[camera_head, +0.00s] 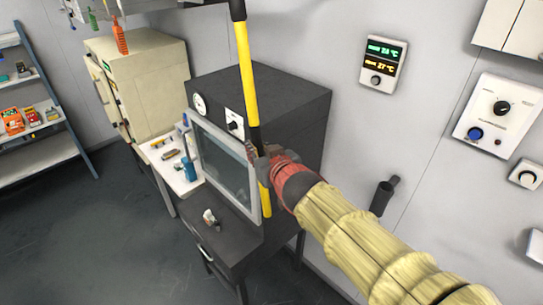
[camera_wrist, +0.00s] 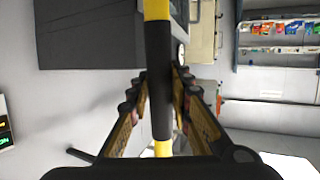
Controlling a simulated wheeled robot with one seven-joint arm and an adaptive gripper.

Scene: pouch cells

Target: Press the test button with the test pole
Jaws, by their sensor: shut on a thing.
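The test pole (camera_head: 244,75) is long, with yellow and black bands. My gripper (camera_head: 263,160) is shut on a black band of the pole. In the wrist view the pole (camera_wrist: 158,75) runs between both fingers of my gripper (camera_wrist: 160,88). A white wall panel (camera_head: 505,112) at the right carries a black knob, a round blue button (camera_head: 474,133) and a small dark red one (camera_head: 498,142). Its label is unreadable, so I cannot tell which is the test button. The pole is well apart from it.
The dark cabinet (camera_head: 290,110) with a glass door stands close behind the pole. A temperature display (camera_head: 383,63) and a black tube holder (camera_head: 384,197) are on the wall. A cream cabinet (camera_head: 150,80) and a shelf (camera_head: 40,155) are left. The floor (camera_head: 80,230) is clear.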

